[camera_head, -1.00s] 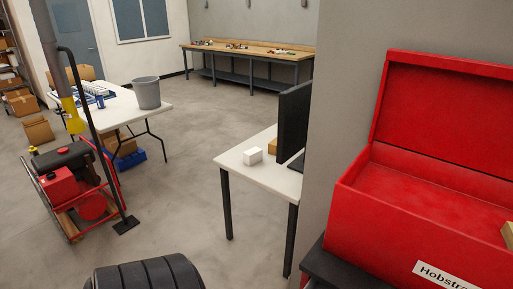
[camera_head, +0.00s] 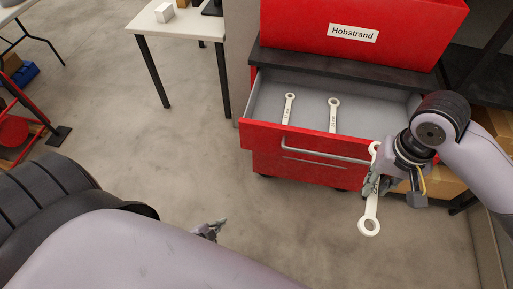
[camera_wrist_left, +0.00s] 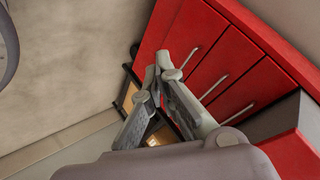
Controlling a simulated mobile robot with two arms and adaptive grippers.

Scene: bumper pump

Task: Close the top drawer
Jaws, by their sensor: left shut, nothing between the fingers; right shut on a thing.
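The top drawer (camera_head: 262,137) of the red tool cabinet is pulled out, with a red front, a grey inside and a metal bar handle (camera_head: 325,157). Two pale wrenches (camera_head: 287,108) (camera_head: 333,115) lie in it. My right gripper (camera_head: 374,185) is shut on a third pale wrench (camera_head: 370,212), which hangs upright at the drawer's right front corner; I cannot tell if it touches the drawer. My left gripper (camera_head: 221,226) is shut and empty, low and left of the drawer, apart from it. In the left wrist view it (camera_wrist_left: 158,72) shows before red drawer fronts with bar handles.
A red box labelled Hobstrand (camera_head: 390,22) stands on the cabinet's dark top (camera_head: 340,66). Cardboard boxes (camera_head: 440,184) are at the right behind my right arm. Floor between the tyre and cabinet is clear.

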